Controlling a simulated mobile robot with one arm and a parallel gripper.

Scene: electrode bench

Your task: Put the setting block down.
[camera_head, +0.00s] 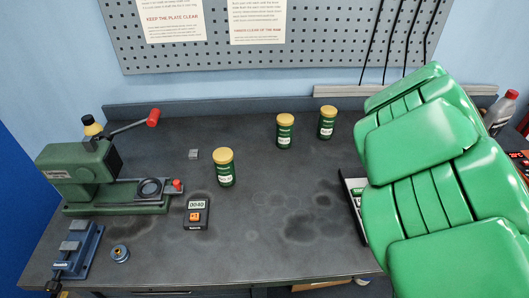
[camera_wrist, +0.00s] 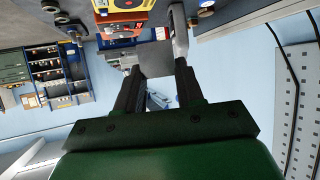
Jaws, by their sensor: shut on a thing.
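In the wrist view my gripper (camera_wrist: 156,72) is shut on a plain dark grey block (camera_wrist: 156,60), which I take to be the setting block. The block sits between the two fingertips, with background below it, and I cannot tell how far it is from any surface. In the head view my green arm fills the right side, and my gripper and the held block are hidden there. A separate small grey block (camera_head: 193,154) rests on the dark bench (camera_head: 265,240), left of the middle.
A green machine (camera_head: 75,170) with a red-knobbed lever stands at left, near a blue vice (camera_head: 78,250) and a small meter (camera_head: 196,214). Jars (camera_head: 223,167) with yellow lids stand mid-bench and behind. A tray (camera_head: 352,205) is partly hidden by my arm. The front middle is clear.

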